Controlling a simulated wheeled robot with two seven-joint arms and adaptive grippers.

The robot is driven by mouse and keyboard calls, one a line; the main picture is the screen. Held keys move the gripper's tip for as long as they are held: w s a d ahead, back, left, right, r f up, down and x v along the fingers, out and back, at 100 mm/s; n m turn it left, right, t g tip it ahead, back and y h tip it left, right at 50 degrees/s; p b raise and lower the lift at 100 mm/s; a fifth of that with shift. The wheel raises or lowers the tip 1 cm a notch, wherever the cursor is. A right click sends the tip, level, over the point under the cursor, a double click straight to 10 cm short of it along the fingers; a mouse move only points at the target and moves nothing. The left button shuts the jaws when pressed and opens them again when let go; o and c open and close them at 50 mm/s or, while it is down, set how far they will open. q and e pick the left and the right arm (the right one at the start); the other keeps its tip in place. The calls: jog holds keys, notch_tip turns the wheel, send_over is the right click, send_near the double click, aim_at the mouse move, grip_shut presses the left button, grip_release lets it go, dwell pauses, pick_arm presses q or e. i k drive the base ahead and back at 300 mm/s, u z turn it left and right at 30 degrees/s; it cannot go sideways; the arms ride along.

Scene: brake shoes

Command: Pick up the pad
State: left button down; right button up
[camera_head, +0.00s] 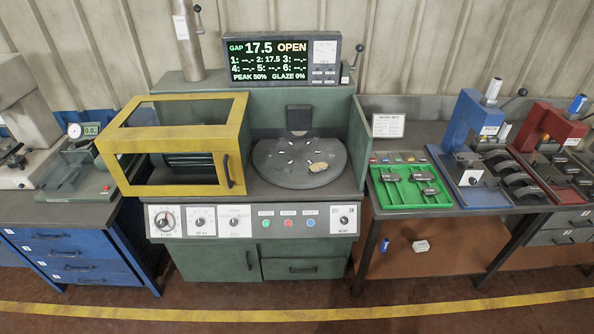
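A small tan piece (318,167), which may be the pad, lies on the dark half-round plate (285,178) at the front of the green machine in the middle. Several small light bits are scattered on that plate beside it. The piece is too small to identify for certain. Neither of my grippers shows in the head view.
A yellow-framed guard (240,120) stands open left of the plate. A green tray (440,203) with grey metal parts sits to the right. Blue (464,125) and red (545,118) presses with dark curved shoes stand beyond it. A display (282,60) reads GAP 17.5 OPEN.

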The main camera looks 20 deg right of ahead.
aim_at(317, 167)
jog(key=u, duration=0.6)
jog(key=i, duration=1.5)
jog(key=z, duration=0.75)
jog(key=i, duration=0.55)
jog(key=z, duration=0.6)
